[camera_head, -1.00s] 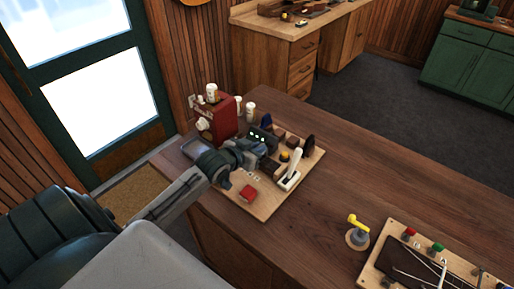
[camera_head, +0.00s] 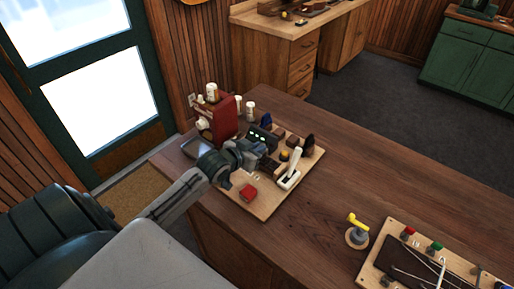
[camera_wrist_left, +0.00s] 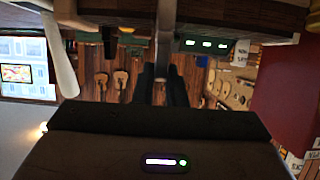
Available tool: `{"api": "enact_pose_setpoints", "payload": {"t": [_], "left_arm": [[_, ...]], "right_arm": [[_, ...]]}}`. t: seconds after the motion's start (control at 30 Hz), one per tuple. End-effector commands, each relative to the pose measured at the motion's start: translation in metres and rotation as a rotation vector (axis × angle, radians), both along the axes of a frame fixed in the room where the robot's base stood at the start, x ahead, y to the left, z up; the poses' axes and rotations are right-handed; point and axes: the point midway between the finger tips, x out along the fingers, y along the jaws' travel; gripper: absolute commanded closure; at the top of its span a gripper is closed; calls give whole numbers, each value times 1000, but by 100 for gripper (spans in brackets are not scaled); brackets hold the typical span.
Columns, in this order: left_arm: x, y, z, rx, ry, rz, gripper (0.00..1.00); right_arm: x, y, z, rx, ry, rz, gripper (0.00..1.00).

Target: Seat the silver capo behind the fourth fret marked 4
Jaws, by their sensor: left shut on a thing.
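My left gripper (camera_head: 266,161) reaches from the left over the wooden board (camera_head: 262,211) on the counter. Its two dark fingers (camera_wrist_left: 163,88) are close together in the left wrist view. They are shut on a narrow grey-silver piece (camera_wrist_left: 166,30), which looks like the silver capo; its far part runs up out of the picture. In the head view the gripper hides this piece. The fret marked 4 cannot be made out; small pale labels (camera_head: 257,177) beside the gripper are too small to read. My right gripper is not in view.
A white lever (camera_head: 290,168) stands just right of the gripper. A box with green lights (camera_head: 259,138) is behind it, and a red machine (camera_head: 223,117) stands at the back left. A red block (camera_head: 248,192) lies in front.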

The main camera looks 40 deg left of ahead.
Motion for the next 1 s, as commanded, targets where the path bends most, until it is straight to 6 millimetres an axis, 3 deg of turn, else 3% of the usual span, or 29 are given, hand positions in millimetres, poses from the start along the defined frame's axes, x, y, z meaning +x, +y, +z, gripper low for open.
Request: {"api": "enact_pose_setpoints", "payload": {"t": [0.37,0.4,0.43,0.73,1.0], "left_arm": [[0,0,-8,0,0,0,100],[0,0,-7,0,0,0,81],[0,0,-7,0,0,0,80],[-2,0,-6,0,1,0,80],[-21,2,4,2,4,1,80]], "right_arm": [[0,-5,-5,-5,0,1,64],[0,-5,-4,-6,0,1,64],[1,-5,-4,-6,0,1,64],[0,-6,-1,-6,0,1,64],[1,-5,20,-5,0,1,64]]}}
